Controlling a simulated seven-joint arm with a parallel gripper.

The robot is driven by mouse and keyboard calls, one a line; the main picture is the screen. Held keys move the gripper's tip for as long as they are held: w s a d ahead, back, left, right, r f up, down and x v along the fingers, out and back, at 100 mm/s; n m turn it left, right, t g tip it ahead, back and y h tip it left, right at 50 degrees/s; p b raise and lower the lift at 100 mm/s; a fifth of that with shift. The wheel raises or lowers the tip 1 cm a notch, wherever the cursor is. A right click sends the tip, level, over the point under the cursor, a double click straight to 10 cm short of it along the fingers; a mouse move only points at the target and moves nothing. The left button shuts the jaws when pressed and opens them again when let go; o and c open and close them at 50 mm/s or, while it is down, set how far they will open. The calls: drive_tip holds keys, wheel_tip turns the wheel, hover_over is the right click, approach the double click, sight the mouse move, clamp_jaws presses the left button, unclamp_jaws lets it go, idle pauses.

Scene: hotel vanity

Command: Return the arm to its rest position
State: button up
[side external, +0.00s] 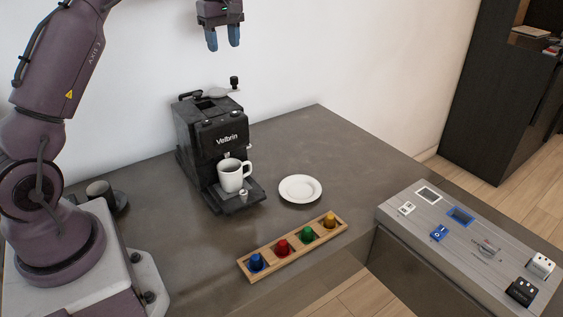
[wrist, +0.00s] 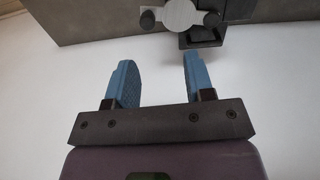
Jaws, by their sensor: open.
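My gripper (side external: 223,38) hangs in the air high above the counter, near the white wall and above the coffee machine. Its two blue fingers point down, stand apart, and have nothing between them. In the wrist view my gripper (wrist: 156,78) also shows open and empty, with part of the coffee machine's top (wrist: 205,20) beyond it at the upper edge. No object touches the fingers.
The black coffee machine (side external: 195,135) holds a white mug (side external: 232,176) on its drip tray. A white saucer (side external: 300,188), a wooden tray (side external: 268,253) of coloured capsules and a dark cup (side external: 99,191) stand around it. A side panel (side external: 465,235) is at right.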

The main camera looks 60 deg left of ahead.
drive_tip(key=s+d+r+m+t, duration=0.1)
drive_tip(key=s+d+m+t, duration=0.1)
drive_tip(key=s+d+m, duration=0.7)
drive_tip(key=s+d+r+m+t, duration=0.1)
drive_tip(key=s+d+m+t, duration=0.2)
drive_tip(key=s+d+m, duration=0.6)
drive_tip(key=s+d, duration=0.5)
drive_tip(key=d, duration=0.5)
drive_tip(key=shift+d+r+m, duration=0.2)
drive_tip(key=shift+d+m, duration=0.1)
